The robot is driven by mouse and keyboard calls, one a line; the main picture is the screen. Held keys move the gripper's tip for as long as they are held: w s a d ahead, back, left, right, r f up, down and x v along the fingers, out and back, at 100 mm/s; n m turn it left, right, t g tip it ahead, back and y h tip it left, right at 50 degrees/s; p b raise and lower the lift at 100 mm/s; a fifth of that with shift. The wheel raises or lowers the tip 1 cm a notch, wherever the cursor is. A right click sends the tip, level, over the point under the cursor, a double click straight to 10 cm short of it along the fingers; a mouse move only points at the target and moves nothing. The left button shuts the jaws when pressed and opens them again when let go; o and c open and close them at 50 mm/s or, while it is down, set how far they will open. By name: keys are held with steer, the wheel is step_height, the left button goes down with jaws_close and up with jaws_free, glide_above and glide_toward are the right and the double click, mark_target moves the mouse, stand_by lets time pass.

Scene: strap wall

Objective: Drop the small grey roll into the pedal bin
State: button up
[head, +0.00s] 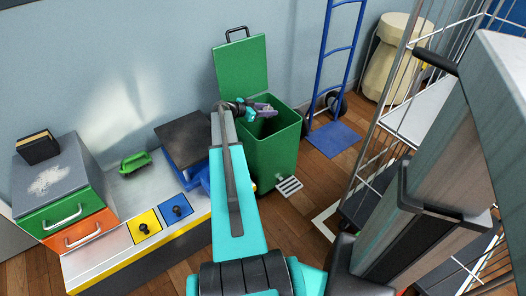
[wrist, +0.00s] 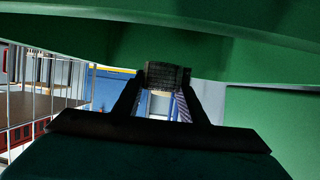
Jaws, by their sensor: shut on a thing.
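The pedal bin (head: 273,160) is green and stands against the wall in the head view, its lid (head: 241,65) raised and leaning back. My gripper (head: 267,109) is over the bin's open mouth. In the wrist view my gripper (wrist: 166,88) is shut on the small grey roll (wrist: 167,74), which sits between the fingertips. The roll is too small to make out clearly in the head view. Green surfaces fill the top and right of the wrist view.
A grey pedal (head: 289,186) juts from the bin's foot. A blue hand truck (head: 335,135) and a wire cage trolley (head: 385,130) stand to the right. A bench (head: 125,190) with a green brush (head: 136,162) and drawers (head: 75,225) is at left.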

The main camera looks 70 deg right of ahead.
steer(key=shift+f, duration=0.1)
steer(key=o, duration=1.1)
steer(key=shift+o, duration=0.2)
steer(key=p+v, duration=0.1)
steer(key=v, duration=1.3)
steer(key=shift+s+p, duration=0.1)
steer(key=shift+p, duration=0.2)
